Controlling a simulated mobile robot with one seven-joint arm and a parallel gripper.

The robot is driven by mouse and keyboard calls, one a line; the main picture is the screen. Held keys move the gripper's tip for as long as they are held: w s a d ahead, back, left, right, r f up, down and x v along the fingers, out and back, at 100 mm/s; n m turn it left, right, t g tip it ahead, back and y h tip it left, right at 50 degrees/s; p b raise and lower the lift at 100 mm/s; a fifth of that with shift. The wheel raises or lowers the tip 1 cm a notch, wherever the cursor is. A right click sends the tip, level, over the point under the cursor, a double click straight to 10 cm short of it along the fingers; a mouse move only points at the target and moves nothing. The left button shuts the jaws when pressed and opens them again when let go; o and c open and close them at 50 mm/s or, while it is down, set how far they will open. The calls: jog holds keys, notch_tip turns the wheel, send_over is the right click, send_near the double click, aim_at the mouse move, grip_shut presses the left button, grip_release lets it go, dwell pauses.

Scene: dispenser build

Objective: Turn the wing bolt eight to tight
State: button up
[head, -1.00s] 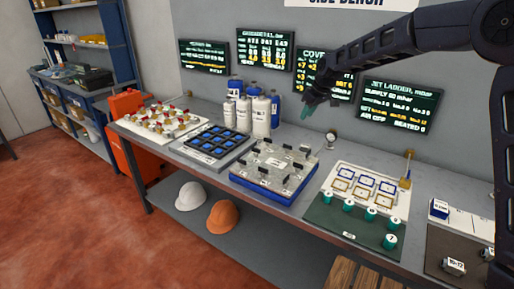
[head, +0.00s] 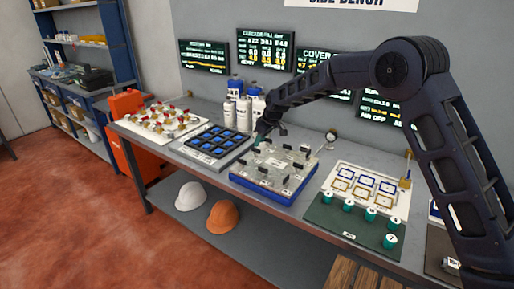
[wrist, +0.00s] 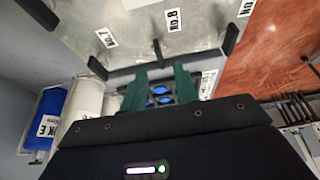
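The cover plate (head: 275,165) is a pale, clear-looking slab on a blue base with several upright black wing bolts. In the wrist view, the label No.8 (wrist: 172,20) is on the plate (wrist: 130,30), and a thin black wing bolt (wrist: 157,50) stands just below it, seen nearly edge-on. My gripper (wrist: 160,68) has green fingers, apart with nothing between them; the bolt by No.8 lies just beyond their tips in the picture. In the head view, my gripper (head: 259,142) is over the plate's back left side. Its height above the bolt cannot be told.
A tray with blue cells (head: 212,141) lies left of the plate. White bottles (head: 245,110) stand close behind, near my gripper. A gauge (head: 331,136) stands at the plate's back right. Other wing bolts by No.7 (wrist: 97,68) and to the right (wrist: 232,38) flank the middle one.

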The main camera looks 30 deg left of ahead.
aim_at(257, 149)
jog(key=shift+x, duration=2.4)
jog(key=shift+c, duration=0.4)
grip_shut()
